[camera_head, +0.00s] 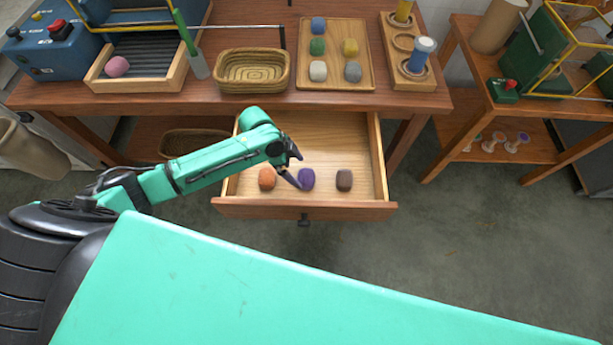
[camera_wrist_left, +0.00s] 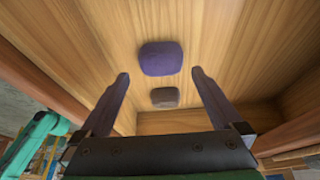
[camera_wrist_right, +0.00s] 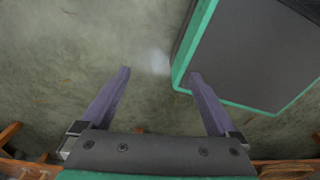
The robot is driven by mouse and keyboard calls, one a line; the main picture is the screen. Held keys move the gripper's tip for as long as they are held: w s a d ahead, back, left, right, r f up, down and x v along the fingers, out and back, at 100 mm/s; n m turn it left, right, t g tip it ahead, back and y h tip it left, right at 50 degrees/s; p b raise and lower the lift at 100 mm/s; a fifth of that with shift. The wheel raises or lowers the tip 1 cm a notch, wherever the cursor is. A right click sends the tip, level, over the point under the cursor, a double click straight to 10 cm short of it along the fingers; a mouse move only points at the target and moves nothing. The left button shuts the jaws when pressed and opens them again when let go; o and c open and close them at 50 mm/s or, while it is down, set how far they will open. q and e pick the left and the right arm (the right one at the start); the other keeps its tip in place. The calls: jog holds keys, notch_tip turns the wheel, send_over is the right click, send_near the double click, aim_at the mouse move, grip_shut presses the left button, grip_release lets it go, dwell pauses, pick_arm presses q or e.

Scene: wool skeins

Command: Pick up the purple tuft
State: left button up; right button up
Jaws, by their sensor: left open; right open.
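The purple tuft (camera_head: 306,179) lies in the open drawer (camera_head: 305,210), between an orange tuft (camera_head: 267,178) on its left and a brown tuft (camera_head: 344,180) on its right. My left gripper (camera_head: 297,170) reaches into the drawer close by the purple tuft. In the left wrist view the purple tuft (camera_wrist_left: 161,58) shows just beyond the open fingertips, roughly centred between them, with the brown tuft (camera_wrist_left: 165,97) in line with it. Nothing is between the left fingers. My right gripper (camera_wrist_right: 160,75) is open and empty over the floor, and is not in the head view.
On the table above the drawer are a wooden tray (camera_head: 335,83) with several tufts, a wicker basket (camera_head: 252,72) and a ribbed board (camera_head: 150,60) with a pink tuft (camera_head: 117,66). The drawer walls stand around the left gripper. A second table (camera_head: 520,115) is at right.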

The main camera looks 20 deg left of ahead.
aim_at(304, 175)
pick_arm(q)
jog(key=x, duration=0.5)
jog(key=shift+w+d+f, duration=0.1)
jog(key=shift+w+d, duration=0.05)
jog(key=c, duration=1)
